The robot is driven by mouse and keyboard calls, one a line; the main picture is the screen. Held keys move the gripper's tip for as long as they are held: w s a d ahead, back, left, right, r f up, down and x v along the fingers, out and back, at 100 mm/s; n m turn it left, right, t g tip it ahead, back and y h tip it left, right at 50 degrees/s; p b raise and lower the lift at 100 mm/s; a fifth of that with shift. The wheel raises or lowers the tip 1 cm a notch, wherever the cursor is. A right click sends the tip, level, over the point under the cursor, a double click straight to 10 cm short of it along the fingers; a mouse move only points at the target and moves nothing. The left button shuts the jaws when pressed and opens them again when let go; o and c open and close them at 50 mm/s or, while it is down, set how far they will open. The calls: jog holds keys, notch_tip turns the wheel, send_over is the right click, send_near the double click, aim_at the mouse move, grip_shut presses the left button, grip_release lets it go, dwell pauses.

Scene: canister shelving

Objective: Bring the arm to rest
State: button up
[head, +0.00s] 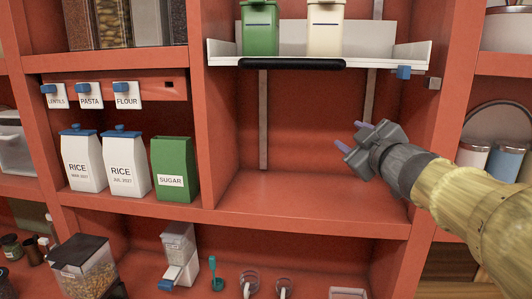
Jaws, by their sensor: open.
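My gripper (354,136) is at the right of the head view, in front of the open compartment below the white pull-out shelf. Its two purple-tipped fingers are apart and nothing is between them. My arm comes in from the lower right. The fingers look clear of the shelf above and the red compartment floor below, though the exact depth is hard to judge.
The white shelf (222,48) above holds a green canister (260,32) and a cream canister (325,32). A red upright (445,60) stands close right of my gripper. Rice canisters (84,165) and a green sugar canister (172,165) stand left. The compartment floor (300,205) is empty.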

jog(key=s+d+f+m+g+h+b, duration=0.1)
jog(key=s+f+m+g+h+b, duration=0.2)
jog(key=f, duration=1)
jog(key=s+f+m+g+h, duration=0.1)
jog(key=f+m+g+h, duration=0.3)
jog(key=f, duration=1)
jog(key=s+a+f+m+g+y+b, duration=0.2)
jog(key=s+f+g, duration=0.6)
jog(key=s+f, duration=0.8)
notch_tip(320, 180, down, 4)
jog(key=shift+s+a+r+m+y+b, duration=0.15)
jog(key=shift+s+a+m+y+b, duration=0.3)
jog(key=shift+a+m, duration=0.65)
jog(key=shift+w+a, duration=0.1)
jog(key=shift+w, duration=0.05)
